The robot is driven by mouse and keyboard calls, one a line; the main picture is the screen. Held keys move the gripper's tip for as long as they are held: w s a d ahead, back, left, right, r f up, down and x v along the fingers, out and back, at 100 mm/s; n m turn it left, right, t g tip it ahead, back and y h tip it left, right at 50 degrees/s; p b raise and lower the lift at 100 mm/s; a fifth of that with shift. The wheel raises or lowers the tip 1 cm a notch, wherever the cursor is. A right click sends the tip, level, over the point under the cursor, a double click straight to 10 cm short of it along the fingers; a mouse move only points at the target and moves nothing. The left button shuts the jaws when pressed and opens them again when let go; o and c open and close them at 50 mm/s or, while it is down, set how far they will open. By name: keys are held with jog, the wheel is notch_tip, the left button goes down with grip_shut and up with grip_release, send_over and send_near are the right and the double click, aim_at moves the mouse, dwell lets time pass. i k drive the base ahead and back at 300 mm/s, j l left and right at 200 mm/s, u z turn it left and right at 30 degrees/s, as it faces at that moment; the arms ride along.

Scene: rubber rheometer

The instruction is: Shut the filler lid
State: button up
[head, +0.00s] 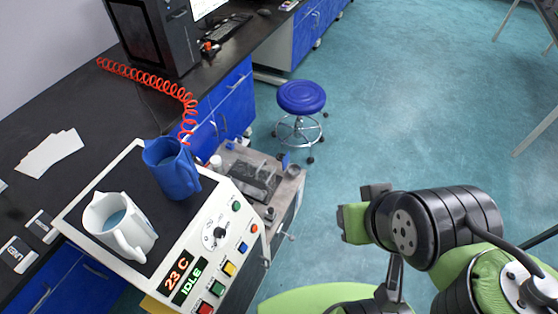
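I cannot pick out the filler lid for certain in the head view. The rheometer (150,268) stands at the lower left, with a white casing and a dark top. Its front panel has a dial, coloured buttons and displays reading "23 C" and "IDLE". My gripper (362,212) is at the end of my arm on the right, above the teal floor and well apart from the rheometer. Its fingers are too unclear to tell open from shut, and I see nothing held in it.
A white jug (122,240) with bluish liquid and a blue jug (174,172) stand on the rheometer's top. A red coiled hose (150,82) runs behind them. A cluttered grey cabinet (288,205) and a blue stool (301,98) stand to the right.

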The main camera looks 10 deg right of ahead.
aim_at(286, 159)
jog(key=i+l+u, duration=0.2)
jog(key=l+u, duration=0.15)
jog(key=l, duration=0.25)
jog(key=i+l+u, duration=0.1)
jog(key=l+u, duration=0.3)
jog(key=l, duration=0.2)
jog(key=l+u, duration=0.35)
jog(key=l, duration=0.3)
jog(key=i+l+u, duration=0.2)
jog(key=l+u, duration=0.15)
jog(key=l, duration=0.35)
jog(key=i+l+u, duration=0.1)
jog(key=l+u, duration=0.3)
jog(key=l, duration=0.3)
jog(key=l+u, duration=0.35)
jog(key=l, duration=0.35)
jog(key=i+l+u, duration=0.45)
jog(key=l+u, duration=0.25)
jog(key=l, duration=0.15)
jog(key=i+l+u, duration=0.1)
jog(key=l+u, duration=0.15)
jog(key=l, duration=0.15)
